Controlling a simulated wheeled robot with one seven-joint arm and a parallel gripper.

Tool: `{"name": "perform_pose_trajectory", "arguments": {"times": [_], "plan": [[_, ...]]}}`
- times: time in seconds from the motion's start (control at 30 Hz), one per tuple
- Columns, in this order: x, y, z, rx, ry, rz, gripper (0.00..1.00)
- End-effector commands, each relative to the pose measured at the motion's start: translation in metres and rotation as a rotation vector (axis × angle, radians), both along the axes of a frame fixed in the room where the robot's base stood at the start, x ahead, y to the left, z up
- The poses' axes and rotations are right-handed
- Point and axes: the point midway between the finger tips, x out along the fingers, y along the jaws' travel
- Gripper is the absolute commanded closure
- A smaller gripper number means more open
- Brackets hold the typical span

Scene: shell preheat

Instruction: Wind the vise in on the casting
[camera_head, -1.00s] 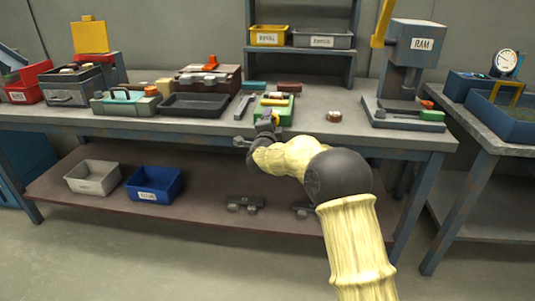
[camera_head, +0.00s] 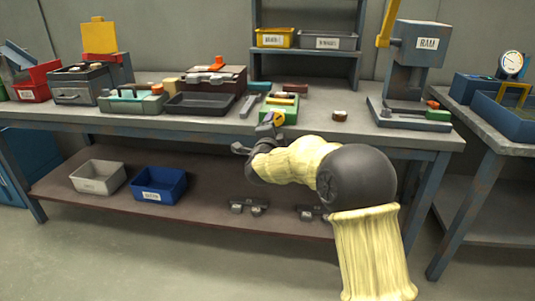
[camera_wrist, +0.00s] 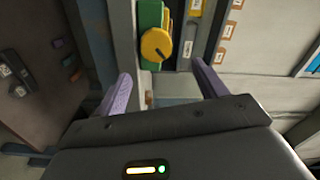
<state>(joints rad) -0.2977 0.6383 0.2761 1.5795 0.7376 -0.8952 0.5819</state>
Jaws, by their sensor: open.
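The green vise (camera_head: 291,112) stands near the front edge of the bench, with a yellow round knob (camera_head: 279,120) on its front. In the wrist view the knob (camera_wrist: 156,45) faces me, with the green vise body (camera_wrist: 149,14) beyond it. My gripper (camera_wrist: 163,80) is open and empty; its two purple fingers stand apart, short of the knob and to either side of it. In the head view my gripper (camera_head: 262,134) is in front of the bench edge, just below the knob. I cannot clearly make out the casting in the vise jaws.
A dark tray (camera_head: 201,104) lies left of the vise, and a grey tool (camera_head: 249,105) lies closer beside it. A small round part (camera_head: 340,115) and the ram press (camera_head: 415,60) stand to the right. A blue bin (camera_head: 158,185) sits on the lower shelf.

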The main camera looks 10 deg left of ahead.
Motion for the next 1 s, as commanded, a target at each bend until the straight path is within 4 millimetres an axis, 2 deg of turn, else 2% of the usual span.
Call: {"name": "perform_pose_trajectory", "arguments": {"times": [1.0], "plan": [[-0.058,0.002,-0.001,-0.001,-0.001,0.0,0.29]]}}
